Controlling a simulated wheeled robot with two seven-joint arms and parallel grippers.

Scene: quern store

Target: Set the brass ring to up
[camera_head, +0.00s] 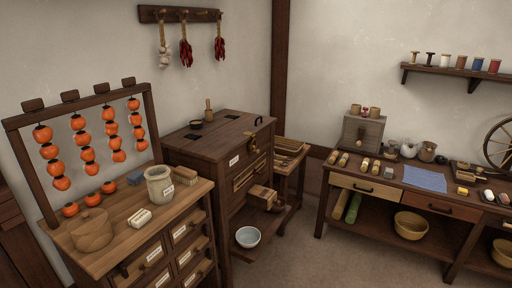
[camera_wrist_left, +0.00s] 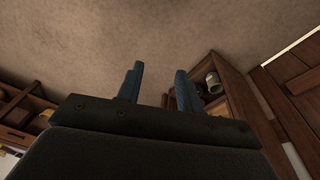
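A dark wooden cabinet (camera_head: 205,148) stands in the middle of the head view. A small brass-coloured fitting (camera_head: 251,135) shows near its upper right front edge, below a dark curved handle (camera_head: 258,121). It may be the brass ring, but it is too small to tell which way it is set. My left gripper (camera_wrist_left: 158,88) shows in the left wrist view with its two blue fingers apart and nothing between them. It is away from the cabinet's fitting, and neither gripper shows in the head view.
A pale bowl (camera_head: 248,237) sits low before the cabinet. A long workbench (camera_head: 400,190) fills the right. Floor (camera_head: 300,250) between is clear.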

